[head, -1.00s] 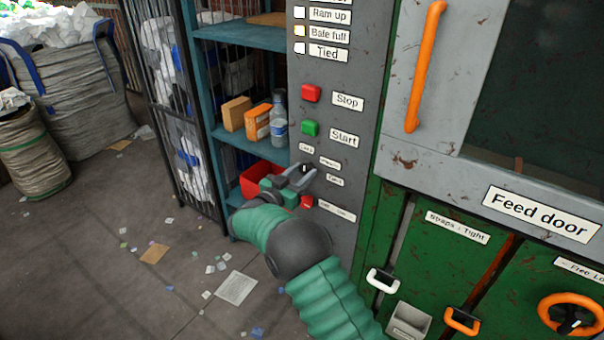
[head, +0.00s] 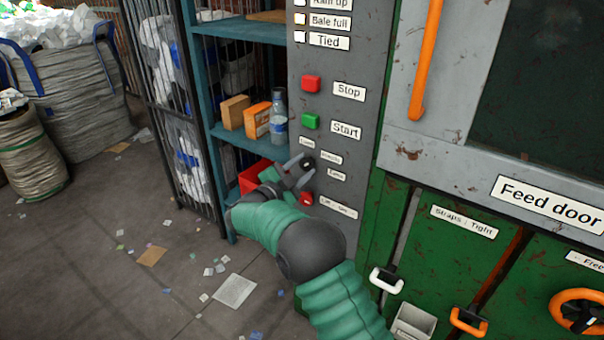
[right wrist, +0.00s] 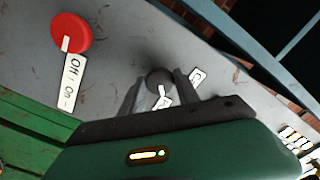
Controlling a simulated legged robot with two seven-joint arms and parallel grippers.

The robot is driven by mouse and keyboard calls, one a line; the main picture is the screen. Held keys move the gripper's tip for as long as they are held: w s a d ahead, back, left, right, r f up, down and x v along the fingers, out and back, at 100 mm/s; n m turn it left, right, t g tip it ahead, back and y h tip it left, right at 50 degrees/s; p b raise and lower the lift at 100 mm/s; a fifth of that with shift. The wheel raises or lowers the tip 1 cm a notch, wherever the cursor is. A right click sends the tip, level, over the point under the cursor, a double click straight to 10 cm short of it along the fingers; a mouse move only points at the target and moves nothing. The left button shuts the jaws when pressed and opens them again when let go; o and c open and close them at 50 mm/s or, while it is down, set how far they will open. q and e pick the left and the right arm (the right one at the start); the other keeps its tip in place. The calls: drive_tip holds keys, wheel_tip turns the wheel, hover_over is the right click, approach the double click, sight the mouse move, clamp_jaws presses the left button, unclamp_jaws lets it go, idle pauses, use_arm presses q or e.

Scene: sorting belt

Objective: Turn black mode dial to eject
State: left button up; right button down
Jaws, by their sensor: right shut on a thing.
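The black mode dial (head: 307,163) is a small knob on the grey control panel (head: 335,66), below the green Start button (head: 310,121). Small labels surround it, too small to read surely. My right gripper (head: 302,170) is at the panel with its fingers on either side of the dial, shut on it. In the right wrist view the round dark dial (right wrist: 159,79) sits between the two fingertips (right wrist: 156,92), partly hidden by them. The dial's pointer direction cannot be told. My left gripper is not in view.
A red rotary switch (right wrist: 71,32) labelled Off and On sits close to my right gripper. The red Stop button (head: 311,84) is above. A blue shelf (head: 250,138) with boxes and a bottle stands left. The feed door's orange handle (head: 427,60) is at right.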

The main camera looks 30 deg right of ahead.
drive_tip(key=m+b, duration=0.1)
drive_tip(key=m, duration=0.1)
drive_tip(key=m+b, duration=0.4)
drive_tip(key=shift+f, duration=0.35)
drive_tip(key=m+b, duration=0.4)
drive_tip(key=shift+r+m, duration=0.15)
drive_tip(key=shift+m, duration=0.15)
drive_tip(key=c, duration=0.9)
unclamp_jaws()
drive_tip(key=shift+r, duration=0.1)
